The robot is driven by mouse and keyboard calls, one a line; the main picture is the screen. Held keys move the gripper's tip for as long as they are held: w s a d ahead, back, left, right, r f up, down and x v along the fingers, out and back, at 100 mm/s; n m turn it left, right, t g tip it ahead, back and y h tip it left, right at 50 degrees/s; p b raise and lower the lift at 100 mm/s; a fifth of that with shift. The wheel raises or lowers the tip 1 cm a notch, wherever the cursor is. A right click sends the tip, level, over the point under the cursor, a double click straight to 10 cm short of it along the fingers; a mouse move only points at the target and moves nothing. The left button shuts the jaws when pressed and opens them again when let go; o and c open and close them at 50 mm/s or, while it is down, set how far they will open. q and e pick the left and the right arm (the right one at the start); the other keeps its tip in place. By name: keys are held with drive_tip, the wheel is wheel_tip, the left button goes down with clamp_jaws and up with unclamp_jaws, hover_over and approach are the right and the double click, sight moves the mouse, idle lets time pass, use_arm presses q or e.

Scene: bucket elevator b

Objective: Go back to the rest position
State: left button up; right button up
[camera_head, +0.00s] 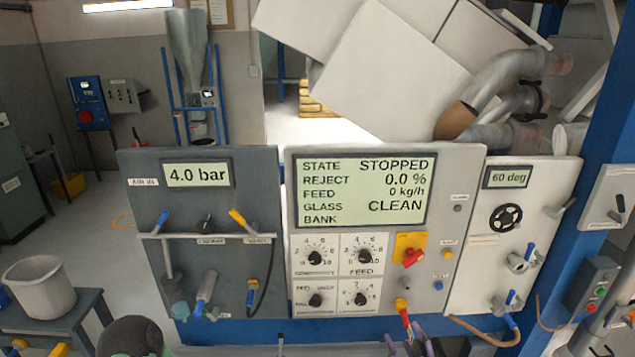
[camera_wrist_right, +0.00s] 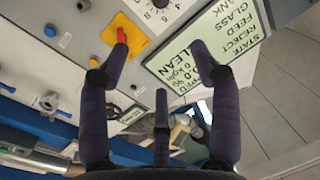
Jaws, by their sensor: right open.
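My right gripper (camera_head: 406,342) shows only as dark purple fingertips at the bottom edge of the head view, below the control panel (camera_head: 470,165). In the right wrist view the fingers of this gripper (camera_wrist_right: 160,52) are spread apart, with nothing held between them. Beyond the fingertips are the panel's red switch on a yellow plate (camera_wrist_right: 121,36) and the display (camera_wrist_right: 215,45), seen upside down. The same red switch (camera_head: 412,257) is on the right part of the panel in the head view. I cannot see my left gripper.
A dark pressure panel (camera_head: 215,215) stands left of the control panel, and a white panel with valves (camera_head: 515,235) stands right. Pipes (camera_head: 505,75) hang above. A grey bucket (camera_head: 40,287) sits on a table at left. A blue post (camera_head: 600,110) rises at right.

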drive_tip(key=s+a+f+m+g+b, duration=0.15)
drive_tip(key=f+g+b, duration=0.25)
drive_tip(key=f, duration=1)
drive_tip(key=s+a+f+g+b, duration=0.1)
drive_tip(key=a+f+g+b, duration=0.2)
drive_tip(key=f, duration=1.1)
use_arm(q)
wheel_tip(320, 180, down, 15)
drive_tip(key=b, duration=0.7)
drive_tip(key=shift+w+b, duration=0.3)
use_arm(e)
drive_tip(key=s+a+f+g, duration=0.1)
drive_tip(key=s+f+g, duration=0.2)
drive_tip(key=s+f, duration=0.2)
drive_tip(key=s+a+f+g, duration=0.2)
drive_tip(key=s+f, duration=0.4)
drive_tip(key=f, duration=0.4)
drive_tip(key=s+a+f+m+g, duration=0.1)
drive_tip(key=s+a+f+g, duration=0.1)
drive_tip(key=s+f+g, duration=0.3)
wheel_tip(320, 180, down, 4)
drive_tip(key=shift+s+a+r+y, duration=0.15)
drive_tip(key=shift+a+y, duration=0.1)
drive_tip(key=shift+y, duration=0.05)
